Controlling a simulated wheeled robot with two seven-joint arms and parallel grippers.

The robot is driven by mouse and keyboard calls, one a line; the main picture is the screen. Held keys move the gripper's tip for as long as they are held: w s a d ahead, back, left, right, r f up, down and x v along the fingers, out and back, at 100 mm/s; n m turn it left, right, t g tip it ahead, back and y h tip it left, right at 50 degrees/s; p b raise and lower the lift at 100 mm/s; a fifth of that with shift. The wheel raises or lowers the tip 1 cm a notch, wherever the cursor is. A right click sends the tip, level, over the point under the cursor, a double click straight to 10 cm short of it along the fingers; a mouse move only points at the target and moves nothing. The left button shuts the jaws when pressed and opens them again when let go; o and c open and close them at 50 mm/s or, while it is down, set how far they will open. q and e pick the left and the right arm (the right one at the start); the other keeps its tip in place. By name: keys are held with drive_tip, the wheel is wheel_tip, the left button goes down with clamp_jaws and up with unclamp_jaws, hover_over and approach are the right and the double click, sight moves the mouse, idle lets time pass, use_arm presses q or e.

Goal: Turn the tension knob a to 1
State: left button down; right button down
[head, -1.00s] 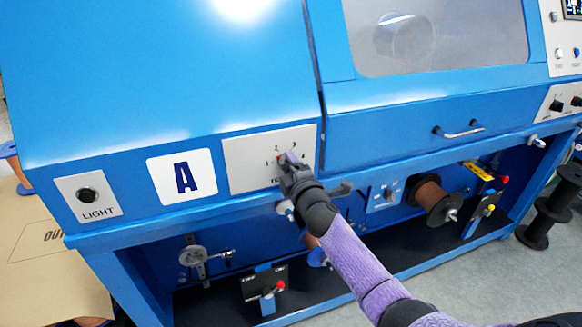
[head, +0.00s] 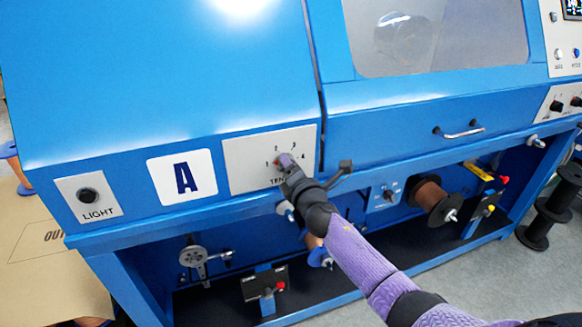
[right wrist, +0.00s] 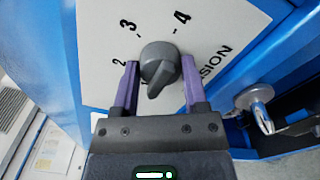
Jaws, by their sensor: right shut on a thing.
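The tension knob (right wrist: 160,68) is a grey round knob with a narrow pointed end, on a pale panel (head: 243,170) right of the A label. In the right wrist view its narrow end points down and slightly left, toward my gripper's palm. The numerals 2, 3 and 4 show around its left and top; the side nearest the palm is partly hidden. My right gripper (right wrist: 160,88) has its purple fingers on both sides of the knob, shut on it. In the head view the right gripper (head: 285,160) largely covers the knob. My left gripper is not in view.
A metal post with a rounded end (right wrist: 260,105) sticks out beside the panel. The A label (head: 182,177) and a LIGHT button (head: 88,195) are to the left. Below are spools, including a brown one (head: 428,200), and small red-tipped levers. A drawer handle (head: 458,131) is to the right.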

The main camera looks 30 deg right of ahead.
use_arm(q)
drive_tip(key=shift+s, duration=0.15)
use_arm(e)
drive_tip(key=shift+c, duration=0.6)
unclamp_jaws()
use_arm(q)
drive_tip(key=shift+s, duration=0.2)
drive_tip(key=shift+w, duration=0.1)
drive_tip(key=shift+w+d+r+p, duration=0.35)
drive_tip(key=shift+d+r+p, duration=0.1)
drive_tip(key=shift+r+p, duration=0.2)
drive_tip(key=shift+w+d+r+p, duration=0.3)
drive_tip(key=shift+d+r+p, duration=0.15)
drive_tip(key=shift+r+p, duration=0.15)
use_arm(e)
drive_tip(key=v, duration=1)
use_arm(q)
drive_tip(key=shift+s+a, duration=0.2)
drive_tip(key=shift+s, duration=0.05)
use_arm(e)
drive_tip(key=shift+d, duration=0.1)
